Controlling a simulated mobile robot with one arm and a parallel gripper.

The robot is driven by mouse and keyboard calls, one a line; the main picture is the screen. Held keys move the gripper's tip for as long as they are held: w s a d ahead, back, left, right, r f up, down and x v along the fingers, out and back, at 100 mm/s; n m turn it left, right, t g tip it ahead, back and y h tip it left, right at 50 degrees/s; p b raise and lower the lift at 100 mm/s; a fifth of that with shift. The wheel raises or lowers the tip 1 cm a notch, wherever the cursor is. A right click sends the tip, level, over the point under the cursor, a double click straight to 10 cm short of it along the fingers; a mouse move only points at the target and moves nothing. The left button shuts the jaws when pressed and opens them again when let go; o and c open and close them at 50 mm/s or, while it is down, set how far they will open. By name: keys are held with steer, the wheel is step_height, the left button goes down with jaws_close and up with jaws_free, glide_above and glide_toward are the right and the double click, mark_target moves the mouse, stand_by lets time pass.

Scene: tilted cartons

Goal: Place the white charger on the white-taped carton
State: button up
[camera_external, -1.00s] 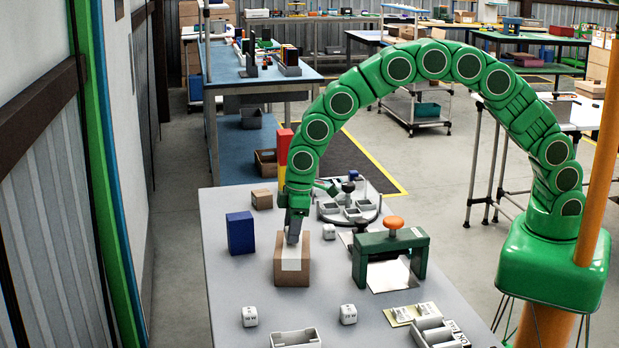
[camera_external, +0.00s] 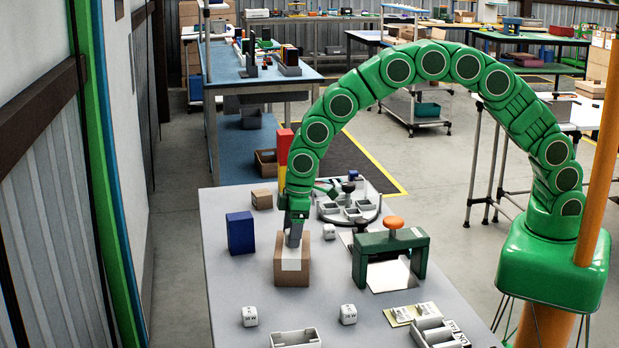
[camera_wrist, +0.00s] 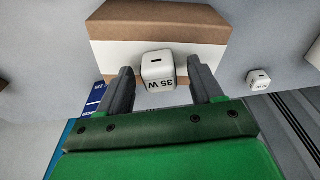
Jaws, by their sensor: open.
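The white charger (camera_wrist: 158,70), marked 35 W, shows between my fingers in the wrist view. It lies over the white tape band of the brown carton (camera_wrist: 158,22) and seems to rest on it, though its underside is hidden. My gripper (camera_wrist: 163,85) is open, with a gap between each grey finger and the charger. In the external view the white-taped carton (camera_external: 291,274) stands on the grey table, and my gripper (camera_external: 294,238) points down at its top. The charger is hidden there by my fingers.
On the grey table (camera_external: 225,290) are a blue box (camera_external: 240,233), a small brown box (camera_external: 262,199), a green press (camera_external: 391,258) with an orange knob, and several other white cubes (camera_external: 348,314). A round tray (camera_external: 349,210) stands behind. The carton's left side is mostly clear.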

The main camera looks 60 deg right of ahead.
step_height(320, 180, up, 12)
steer(key=s+d, duration=0.1)
steer(key=shift+s+d, duration=0.15)
stand_by(0.3)
steer(key=s+d+r+m, duration=0.25)
steer(key=s+d, duration=0.25)
steer(key=d, duration=0.4)
steer(key=s+d+r+m+g+h, duration=0.1)
steer(key=s+d+r, duration=0.3)
steer(key=s+d, duration=0.3)
steer(key=s+d+r+m, duration=0.1)
steer(key=s+d+r, duration=0.25)
steer(key=d, duration=0.65)
steer(key=s+d+m, duration=0.1)
steer(key=s+d, duration=0.3)
steer(key=s, duration=0.4)
steer(key=s+d+m+g, duration=0.1)
steer(key=s+d, duration=0.3)
steer(key=s, duration=0.5)
steer(key=s+d+m+g, duration=0.1)
steer(key=s+d, duration=0.3)
steer(key=s, duration=0.5)
steer(key=shift+s+d+f+m, duration=0.2)
steer(key=shift+f+m, duration=0.15)
steer(key=shift+m, duration=0.4)
